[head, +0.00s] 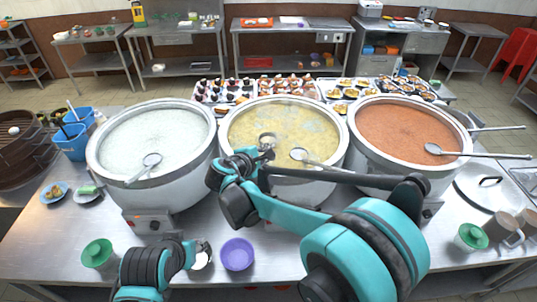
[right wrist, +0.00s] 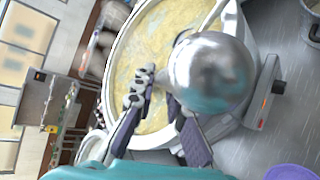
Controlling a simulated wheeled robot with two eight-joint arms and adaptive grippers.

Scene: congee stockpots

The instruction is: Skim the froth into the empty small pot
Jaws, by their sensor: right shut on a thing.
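The middle stockpot (head: 232,150) holds yellow congee with pale froth patches (head: 300,117). My right gripper (head: 266,153) is over its near rim, shut on a shiny rounded metal utensil (head: 267,139). In the right wrist view the utensil (right wrist: 210,75) looks like a metal bowl, in front of the gripper's fingers (right wrist: 165,112) and hiding part of the congee. A ladle (head: 299,154) lies in the same pot, its handle partly behind my arm. My left gripper (head: 201,249) is low at the table front, by a small white round thing (head: 201,262); its jaws are unclear. I cannot identify the small pot with certainty.
A purple bowl (head: 237,254) stands right of my left gripper. White (head: 150,130) and reddish (head: 410,130) congee pots flank the middle one, each with a ladle.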

